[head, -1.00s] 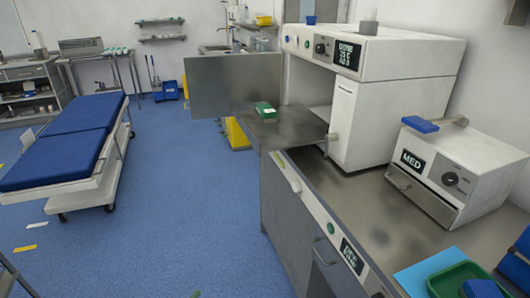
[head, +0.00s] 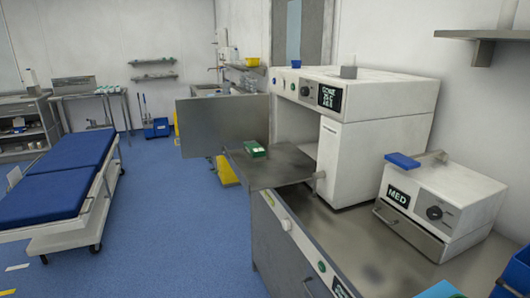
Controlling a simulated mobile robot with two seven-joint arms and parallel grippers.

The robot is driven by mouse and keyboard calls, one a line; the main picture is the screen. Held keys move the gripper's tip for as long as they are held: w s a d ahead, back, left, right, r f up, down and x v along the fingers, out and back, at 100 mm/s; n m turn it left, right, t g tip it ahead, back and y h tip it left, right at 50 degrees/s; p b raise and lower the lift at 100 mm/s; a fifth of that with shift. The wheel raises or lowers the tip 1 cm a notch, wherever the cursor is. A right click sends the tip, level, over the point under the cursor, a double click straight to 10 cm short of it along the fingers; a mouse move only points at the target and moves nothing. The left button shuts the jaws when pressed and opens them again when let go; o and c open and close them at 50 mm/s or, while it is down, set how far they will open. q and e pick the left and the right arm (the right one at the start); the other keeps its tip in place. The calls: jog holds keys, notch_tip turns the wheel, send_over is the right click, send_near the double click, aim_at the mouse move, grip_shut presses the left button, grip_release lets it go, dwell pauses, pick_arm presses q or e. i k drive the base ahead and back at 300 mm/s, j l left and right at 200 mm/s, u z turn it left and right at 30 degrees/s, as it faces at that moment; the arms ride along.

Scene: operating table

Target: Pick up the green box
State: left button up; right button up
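In the head view the small green box (head: 254,150) has a whitish patch on its top and side. It lies on a grey metal shelf (head: 280,172) that sticks out in front of the open white cabinet machine (head: 352,118). Nothing touches the box from above. Neither of my grippers shows in the head view.
A grey door panel (head: 222,127) stands open behind the shelf. A steel counter (head: 365,245) carries a white MED unit (head: 437,205) with a blue object (head: 402,160) on top. A blue bed (head: 58,180) stands at left. Blue floor (head: 180,235) between is clear.

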aim_at(253, 150)
jog(key=i+j+z, duration=0.1)
jog(key=z, duration=0.4)
jog(key=i+j+z, duration=0.1)
jog(key=j+z, duration=0.2)
jog(key=z, duration=0.15)
jog(key=j+z, duration=0.45)
jog(key=j, duration=0.45)
jog(key=i+j+z, duration=0.1)
jog(key=j, duration=0.8)
